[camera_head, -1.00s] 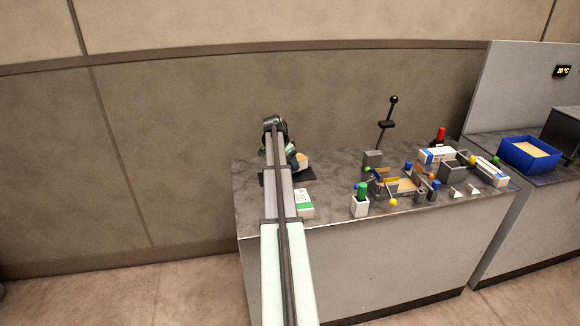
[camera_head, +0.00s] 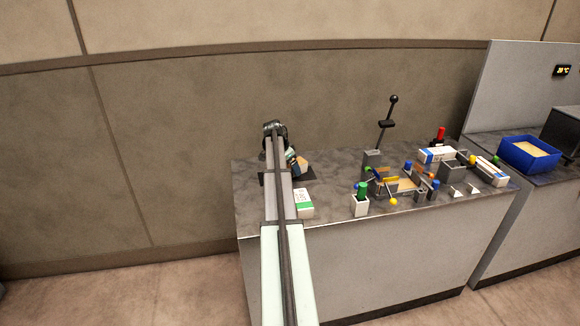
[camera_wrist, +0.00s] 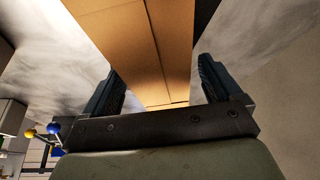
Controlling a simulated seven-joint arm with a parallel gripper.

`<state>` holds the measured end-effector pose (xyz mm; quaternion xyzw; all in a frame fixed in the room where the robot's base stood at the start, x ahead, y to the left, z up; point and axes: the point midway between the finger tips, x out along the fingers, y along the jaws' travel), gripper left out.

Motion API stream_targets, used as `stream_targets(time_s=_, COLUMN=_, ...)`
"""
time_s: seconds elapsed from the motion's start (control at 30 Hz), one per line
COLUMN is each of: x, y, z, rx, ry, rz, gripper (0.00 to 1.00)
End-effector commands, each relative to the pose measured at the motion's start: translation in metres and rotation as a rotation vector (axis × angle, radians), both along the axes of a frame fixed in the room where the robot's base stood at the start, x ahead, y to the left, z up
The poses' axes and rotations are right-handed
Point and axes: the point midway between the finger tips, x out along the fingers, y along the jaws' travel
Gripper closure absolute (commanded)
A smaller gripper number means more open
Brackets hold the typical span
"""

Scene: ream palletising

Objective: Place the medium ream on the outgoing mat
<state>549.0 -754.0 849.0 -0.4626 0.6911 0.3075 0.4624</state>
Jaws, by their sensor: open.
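A brown, cardboard-coloured block (camera_head: 302,165) sits at the dark mat (camera_head: 308,175) on the left part of the counter. I cannot tell for certain that it is the medium ream. My gripper (camera_head: 292,157) is at this block, partly hidden by my arm. In the wrist view, my gripper (camera_wrist: 159,72) is open, with one finger on each side of the brown block (camera_wrist: 155,40). A white ream with a green label (camera_head: 305,204) lies in front of the mat, partly behind my arm.
White-and-blue boxes (camera_head: 437,154) lie at the counter's right. A fixture with coloured knobs (camera_head: 395,185), a white holder with a green top (camera_head: 361,204) and an upright black lever (camera_head: 387,124) stand mid-counter. A blue bin (camera_head: 529,154) is farther right. Counter between mat and fixture is clear.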

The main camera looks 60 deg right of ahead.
Motion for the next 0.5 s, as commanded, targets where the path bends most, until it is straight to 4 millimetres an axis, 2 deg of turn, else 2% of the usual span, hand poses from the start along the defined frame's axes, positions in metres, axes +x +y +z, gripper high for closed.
stream_targets(time_s=0.23, x=0.001, y=0.003, z=0.011, rx=0.0, ry=-0.001, rz=0.0, gripper=0.08)
stream_targets(time_s=0.5, x=0.008, y=0.02, z=0.055, rx=-0.002, ry=-0.001, rz=0.001, gripper=0.08)
